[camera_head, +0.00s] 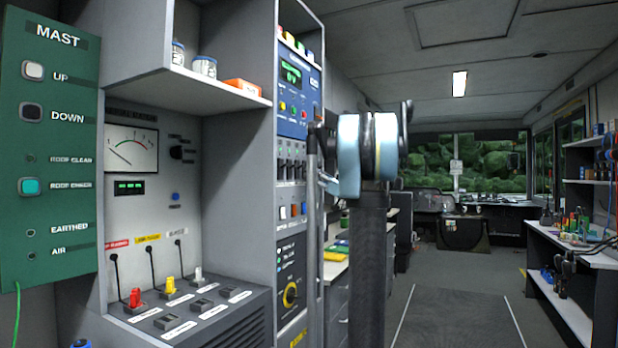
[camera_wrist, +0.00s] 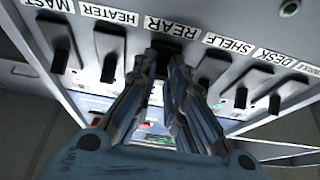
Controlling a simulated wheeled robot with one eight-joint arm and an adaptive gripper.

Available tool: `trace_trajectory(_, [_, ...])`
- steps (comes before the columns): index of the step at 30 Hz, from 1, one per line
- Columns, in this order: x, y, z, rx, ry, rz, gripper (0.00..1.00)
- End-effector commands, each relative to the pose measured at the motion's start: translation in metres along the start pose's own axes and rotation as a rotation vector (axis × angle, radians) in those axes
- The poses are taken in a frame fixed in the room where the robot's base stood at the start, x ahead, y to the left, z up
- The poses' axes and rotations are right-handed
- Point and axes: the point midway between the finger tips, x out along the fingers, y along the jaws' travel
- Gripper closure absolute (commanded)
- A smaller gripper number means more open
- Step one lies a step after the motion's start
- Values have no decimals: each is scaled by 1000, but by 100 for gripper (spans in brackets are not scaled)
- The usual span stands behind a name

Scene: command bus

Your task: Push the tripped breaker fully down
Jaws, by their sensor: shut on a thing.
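In the wrist view a row of black breaker levers sits under white labels. The breaker labelled REAR (camera_wrist: 160,46) is between the fingertips of my gripper (camera_wrist: 164,66). The grey ribbed fingers are closed around its lever, and they hide most of it. I cannot tell how far down that lever sits. The HEATER lever (camera_wrist: 107,47) is just left of the fingers, and the SHELF lever (camera_wrist: 212,68) is just right. In the head view the breaker row (camera_head: 289,161) is on the grey rack, left of my wrist, and the fingertips cannot be made out.
In the head view a blue instrument panel (camera_head: 297,88) is above the breakers and a yellow rotary knob (camera_head: 290,295) below. A shelf (camera_head: 215,85) juts out at left. The aisle floor (camera_head: 455,315) is clear.

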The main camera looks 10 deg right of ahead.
Motion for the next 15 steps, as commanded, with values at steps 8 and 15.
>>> trace_trajectory(8, [-2, 3, 3, -2, 60, 7, 100])
trace_trajectory(15, [-2, 3, 3, -2, 64, 8, 100])
